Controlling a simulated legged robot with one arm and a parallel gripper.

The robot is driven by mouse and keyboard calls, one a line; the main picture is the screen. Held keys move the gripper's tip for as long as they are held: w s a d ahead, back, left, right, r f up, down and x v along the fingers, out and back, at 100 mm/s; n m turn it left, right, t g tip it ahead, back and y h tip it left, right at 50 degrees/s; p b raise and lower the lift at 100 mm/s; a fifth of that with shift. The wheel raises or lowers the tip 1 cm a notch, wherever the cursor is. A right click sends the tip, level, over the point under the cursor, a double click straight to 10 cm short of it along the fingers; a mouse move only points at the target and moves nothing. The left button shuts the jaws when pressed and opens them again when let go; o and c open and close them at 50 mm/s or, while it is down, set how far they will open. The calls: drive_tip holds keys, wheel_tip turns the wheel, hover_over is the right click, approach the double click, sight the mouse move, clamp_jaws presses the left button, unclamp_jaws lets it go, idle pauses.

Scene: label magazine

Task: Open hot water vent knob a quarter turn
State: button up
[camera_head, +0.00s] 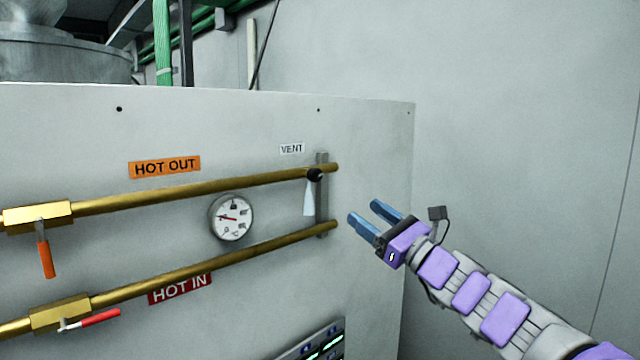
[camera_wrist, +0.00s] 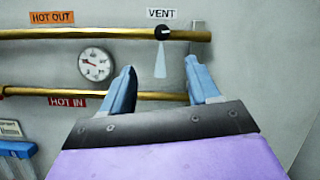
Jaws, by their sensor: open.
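The vent knob (camera_head: 315,175) is a small black round knob at the right end of the upper brass pipe, below the white VENT label (camera_head: 291,149). A pale tapered piece hangs below it. In the wrist view the knob (camera_wrist: 162,33) shows a light mark on its face and sits above and between my fingertips. My gripper (camera_head: 368,217) has blue fingers spread apart with nothing between them. It is to the right of the knob and lower in the head view, apart from it. My fingers also show in the wrist view (camera_wrist: 160,78), below the knob.
The upper pipe (camera_head: 200,192) carries an orange-handled valve (camera_head: 46,258) and a HOT OUT label. The lower pipe (camera_head: 200,262) carries a red-handled valve (camera_head: 95,319). A round gauge (camera_head: 231,218) sits between the pipes. A grey vertical bracket (camera_head: 321,205) stands beside the knob. The right wall is bare.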

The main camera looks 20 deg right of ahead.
sight(318, 178)
drive_tip(key=w+a+r+m+p, duration=0.1)
drive_tip(key=w+a+r, duration=0.1)
drive_tip(key=w, duration=0.3)
drive_tip(key=w+a+r, duration=0.1)
drive_tip(key=w+r, duration=0.1)
drive_tip(key=w, duration=0.3)
drive_tip(key=w+a+r+m+p, duration=0.1)
drive_tip(key=w+a+r, duration=0.1)
drive_tip(key=w, duration=0.3)
drive_tip(key=shift+a+m+t+h+p, duration=0.3)
drive_tip(key=shift+a, duration=0.05)
drive_tip(key=c, duration=1)
